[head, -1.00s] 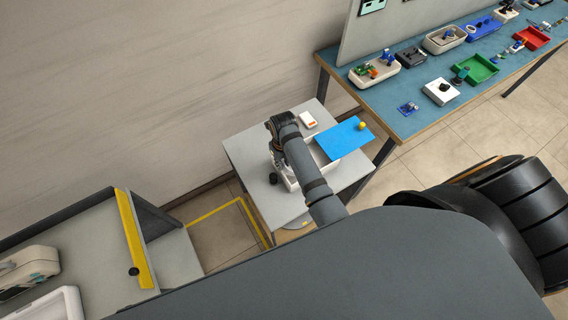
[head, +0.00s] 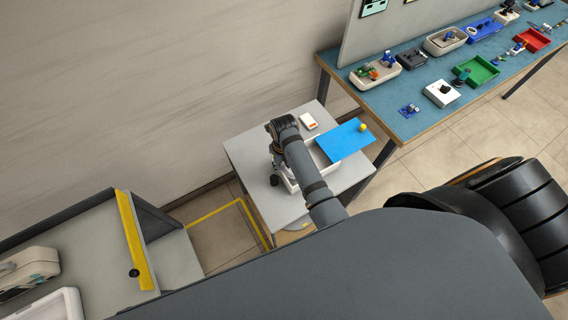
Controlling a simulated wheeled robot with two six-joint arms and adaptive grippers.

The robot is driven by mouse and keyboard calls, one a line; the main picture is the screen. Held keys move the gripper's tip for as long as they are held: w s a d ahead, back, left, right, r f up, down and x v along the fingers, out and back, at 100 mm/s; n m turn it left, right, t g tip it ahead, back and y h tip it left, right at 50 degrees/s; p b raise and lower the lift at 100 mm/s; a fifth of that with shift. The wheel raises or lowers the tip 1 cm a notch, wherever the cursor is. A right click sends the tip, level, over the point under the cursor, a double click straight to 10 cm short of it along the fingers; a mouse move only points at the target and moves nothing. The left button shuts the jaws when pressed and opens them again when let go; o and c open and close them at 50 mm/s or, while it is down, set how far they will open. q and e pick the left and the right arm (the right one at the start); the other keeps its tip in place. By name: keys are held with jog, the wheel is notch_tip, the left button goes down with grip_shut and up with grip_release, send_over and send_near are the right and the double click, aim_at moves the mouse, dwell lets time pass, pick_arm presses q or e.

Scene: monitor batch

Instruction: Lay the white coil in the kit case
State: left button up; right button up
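A white open box (head: 319,157) with a blue panel (head: 345,141) at its right side stands on the small grey table; it may be the kit case. A yellow knob (head: 363,127) sits at the panel's far corner. My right arm reaches over the box from the lower right. My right gripper (head: 277,164) points down at the box's left side, mostly hidden by its own wrist, so its fingers cannot be made out. I cannot make out the white coil. My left gripper is out of view.
A small white item with an orange mark (head: 308,121) lies behind the box on the grey table (head: 244,150). A blue-topped workbench (head: 425,118) with trays and parts stands at the right. A grey surface with a yellow strip (head: 132,240) is at the lower left.

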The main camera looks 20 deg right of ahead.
jog(key=shift+o, duration=1.1)
jog(key=shift+s+d+f+g, duration=0.15)
jog(key=shift+s+f+g, duration=0.25)
jog(key=shift+f, duration=0.3)
jog(key=shift+o, duration=0.3)
jog(key=shift+w+d, duration=0.1)
jog(key=shift+w, duration=0.15)
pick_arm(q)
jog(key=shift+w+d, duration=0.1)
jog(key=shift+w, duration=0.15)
pick_arm(e)
jog(key=shift+s+r, duration=0.1)
jog(key=shift+r, duration=0.05)
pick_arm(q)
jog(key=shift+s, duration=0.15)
pick_arm(e)
jog(key=shift+r, duration=0.1)
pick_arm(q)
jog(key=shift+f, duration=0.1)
